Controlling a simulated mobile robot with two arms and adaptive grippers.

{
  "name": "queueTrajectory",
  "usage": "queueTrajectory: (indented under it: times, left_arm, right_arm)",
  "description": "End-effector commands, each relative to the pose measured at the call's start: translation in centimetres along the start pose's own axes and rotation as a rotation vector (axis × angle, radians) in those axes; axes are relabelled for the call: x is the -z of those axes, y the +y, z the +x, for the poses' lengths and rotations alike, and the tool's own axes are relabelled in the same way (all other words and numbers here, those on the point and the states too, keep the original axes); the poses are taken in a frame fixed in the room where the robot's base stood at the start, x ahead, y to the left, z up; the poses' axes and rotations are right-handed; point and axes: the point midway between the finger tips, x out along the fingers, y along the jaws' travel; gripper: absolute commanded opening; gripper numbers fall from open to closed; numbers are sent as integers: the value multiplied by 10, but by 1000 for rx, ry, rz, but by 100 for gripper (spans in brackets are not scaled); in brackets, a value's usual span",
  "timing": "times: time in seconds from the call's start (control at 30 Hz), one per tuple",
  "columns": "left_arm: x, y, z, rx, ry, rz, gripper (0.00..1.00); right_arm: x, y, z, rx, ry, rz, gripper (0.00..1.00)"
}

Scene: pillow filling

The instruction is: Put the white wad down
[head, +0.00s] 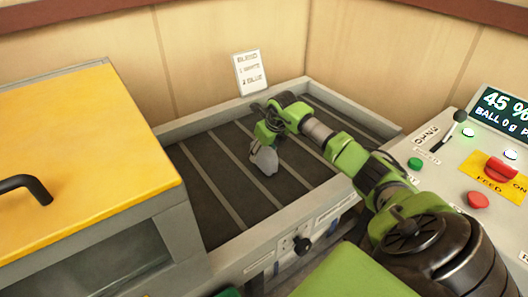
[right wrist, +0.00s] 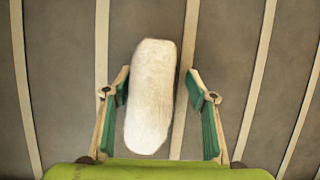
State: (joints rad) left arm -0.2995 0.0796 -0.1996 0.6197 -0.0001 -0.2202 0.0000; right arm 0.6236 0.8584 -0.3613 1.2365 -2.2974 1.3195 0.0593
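The white wad (right wrist: 152,95) is a long, rounded fluffy piece in the right wrist view, between the fingers of my right gripper (right wrist: 158,88). The fingers are apart, with a narrow gap to the wad on the left and a clearer one on the right. In the head view my right gripper (head: 266,132) points down over the dark slatted bed (head: 215,200). A pale grey shape below it looks like the wad (head: 264,161), partly hidden by the gripper. Whether it touches the bed is hard to tell. My left gripper is out of view.
A raised grey rim (head: 178,128) frames the bed. A sign (head: 250,73) reading BLEND, 1 WHITE, 2 BLUE stands behind it. A yellow-lidded box (head: 85,150) is on the left. A console (head: 470,170) with buttons and a screen (head: 503,115) is on the right. Much of the bed is clear.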

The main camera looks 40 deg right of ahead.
Motion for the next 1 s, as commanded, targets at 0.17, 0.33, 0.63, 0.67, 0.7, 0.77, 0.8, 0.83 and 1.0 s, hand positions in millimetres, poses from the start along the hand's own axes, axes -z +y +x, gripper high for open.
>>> queueTrajectory:
  times: [0.17, 0.33, 0.63, 0.67, 0.7, 0.77, 0.8, 0.83, 1.0]
  left_arm:
    - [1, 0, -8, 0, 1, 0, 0]
    - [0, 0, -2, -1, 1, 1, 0]
    - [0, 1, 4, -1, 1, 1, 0]
    - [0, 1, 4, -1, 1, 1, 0]
    - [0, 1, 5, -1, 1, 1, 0]
    - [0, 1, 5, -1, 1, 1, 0]
    - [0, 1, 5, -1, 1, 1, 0]
    - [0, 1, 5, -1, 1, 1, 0]
    - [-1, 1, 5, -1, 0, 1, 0]
  right_arm:
    - [-6, -2, -19, 2, -4, -1, 52]
    - [-5, -2, -56, 4, -5, -3, 52]
    - [-5, -1, -114, 2, -4, 0, 52]
    - [-5, -1, -118, 1, -3, 0, 52]
    - [-5, -1, -122, 1, -3, 0, 52]
    - [-5, -1, -126, 1, -3, 0, 52]
    - [-5, -1, -128, 1, -2, 0, 52]
    - [-4, -1, -130, 0, -2, 0, 52]
    - [-4, 0, -131, 0, -1, 0, 52]
